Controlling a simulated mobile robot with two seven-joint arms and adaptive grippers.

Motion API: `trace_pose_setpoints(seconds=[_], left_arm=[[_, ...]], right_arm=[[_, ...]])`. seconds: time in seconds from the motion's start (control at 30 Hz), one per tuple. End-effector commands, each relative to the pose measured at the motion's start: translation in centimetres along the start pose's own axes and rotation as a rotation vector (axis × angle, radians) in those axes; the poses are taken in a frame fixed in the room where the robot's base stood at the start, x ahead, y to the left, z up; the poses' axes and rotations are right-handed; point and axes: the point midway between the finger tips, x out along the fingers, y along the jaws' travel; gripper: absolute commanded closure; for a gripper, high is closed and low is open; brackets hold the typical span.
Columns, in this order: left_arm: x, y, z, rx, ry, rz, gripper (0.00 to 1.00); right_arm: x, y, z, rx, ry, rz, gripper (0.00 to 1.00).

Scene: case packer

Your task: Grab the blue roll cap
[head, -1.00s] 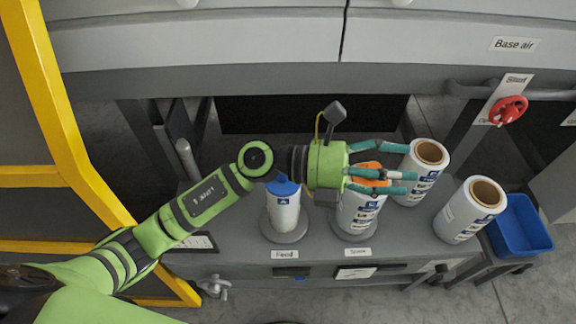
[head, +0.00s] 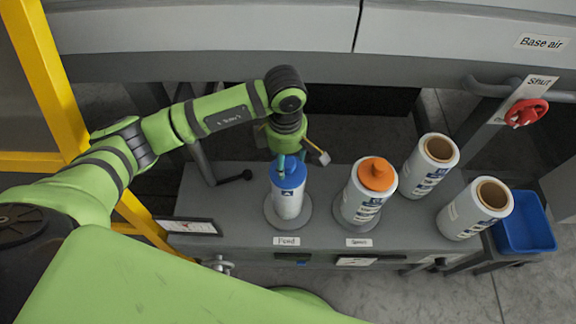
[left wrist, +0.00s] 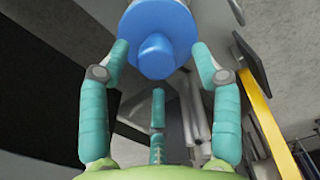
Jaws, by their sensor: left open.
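The blue roll cap (head: 287,174) sits on top of the white roll at the Feed label (head: 288,203). In the left wrist view the blue cap (left wrist: 158,42) shows its round flange and central knob, just beyond my fingertips. In the left wrist view the left gripper (left wrist: 158,75) is open, with fingers spread on both sides of the cap and a third finger below. Whether any finger touches the cap I cannot tell. My right gripper is not in view.
An orange cap (head: 376,174) tops the roll at the Spare label, to the right. Two uncapped rolls (head: 429,165) (head: 475,209) stand further right. A blue bin (head: 524,225) is at the right end. A yellow frame (head: 62,110) stands at left.

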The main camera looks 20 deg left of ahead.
Motion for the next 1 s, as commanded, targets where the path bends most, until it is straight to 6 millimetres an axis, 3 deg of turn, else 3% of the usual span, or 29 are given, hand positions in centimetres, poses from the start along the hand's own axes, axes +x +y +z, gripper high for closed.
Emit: trace_pose_setpoints(seconds=[0.03, 0.2, 0.47, 0.63, 1.0], left_arm=[[0.4, -0.2, 0.3, 0.0, 0.0, -0.007, 0.36], [2.6, -0.1, 0.3, 0.0, 0.0, -0.003, 0.36], [3.1, 0.0, 0.3, 0.001, -0.002, -0.001, 0.36], [3.1, 0.0, 0.3, 0.001, -0.002, -0.001, 1.0], [2.9, 0.0, 0.3, 0.001, -0.003, 0.0, 1.0]], right_arm=[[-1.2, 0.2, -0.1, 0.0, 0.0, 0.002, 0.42], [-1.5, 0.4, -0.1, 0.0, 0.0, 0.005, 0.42], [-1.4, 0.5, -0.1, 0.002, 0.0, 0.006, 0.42], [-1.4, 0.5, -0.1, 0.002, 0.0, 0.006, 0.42], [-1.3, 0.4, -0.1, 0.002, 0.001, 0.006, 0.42]])
